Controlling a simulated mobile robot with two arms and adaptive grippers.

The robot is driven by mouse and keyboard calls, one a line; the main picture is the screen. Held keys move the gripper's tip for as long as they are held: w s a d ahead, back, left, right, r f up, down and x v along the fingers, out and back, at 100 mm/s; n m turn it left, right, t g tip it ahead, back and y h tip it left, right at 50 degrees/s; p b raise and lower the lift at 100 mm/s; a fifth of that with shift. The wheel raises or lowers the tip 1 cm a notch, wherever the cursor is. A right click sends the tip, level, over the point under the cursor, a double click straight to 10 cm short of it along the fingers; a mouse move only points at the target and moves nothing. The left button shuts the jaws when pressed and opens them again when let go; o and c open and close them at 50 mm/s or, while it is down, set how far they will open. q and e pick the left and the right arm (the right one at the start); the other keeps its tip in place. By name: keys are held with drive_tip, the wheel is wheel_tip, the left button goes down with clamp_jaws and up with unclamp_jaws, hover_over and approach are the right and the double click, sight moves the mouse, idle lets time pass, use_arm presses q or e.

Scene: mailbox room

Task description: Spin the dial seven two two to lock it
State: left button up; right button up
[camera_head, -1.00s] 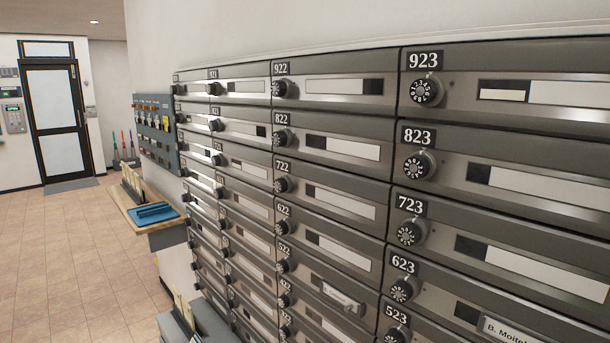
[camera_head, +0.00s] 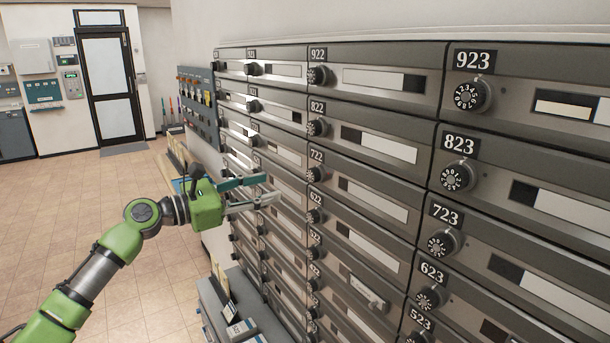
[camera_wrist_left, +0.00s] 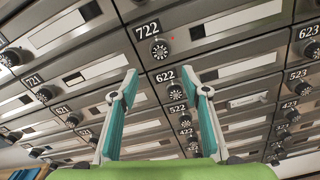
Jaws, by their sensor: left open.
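The dial of mailbox 722 (camera_head: 317,174) is a small dark round knob under its number plate, in the middle column of the wall of mailboxes. In the left wrist view the 722 dial (camera_wrist_left: 159,50) shows at the top centre, beyond and above the fingertips. My left gripper (camera_head: 272,189) is green with teal fingers, to the left of the 722 dial in the head view. It also shows in the left wrist view (camera_wrist_left: 161,88), its two fingers spread apart with nothing between them. It looks apart from the dial. My right gripper is out of view.
Neighbouring dials 822 (camera_head: 317,127) and 622 (camera_head: 315,215) sit just above and below. A grey box with papers (camera_head: 240,318) stands low at the mailboxes' foot. Tiled floor (camera_head: 110,185) is open to the left, with a door (camera_head: 108,85) far back.

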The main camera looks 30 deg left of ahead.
sight(310, 176)
use_arm(q)
drive_tip(key=p+x, duration=0.4)
drive_tip(key=x, duration=0.6)
drive_tip(key=shift+w+r, duration=0.1)
drive_tip(key=shift+w, duration=0.15)
drive_tip(key=shift+w+d+p, duration=0.2)
drive_tip(key=shift+w+p, duration=0.1)
drive_tip(key=shift+w, duration=0.15)
drive_tip(key=c, duration=1.1)
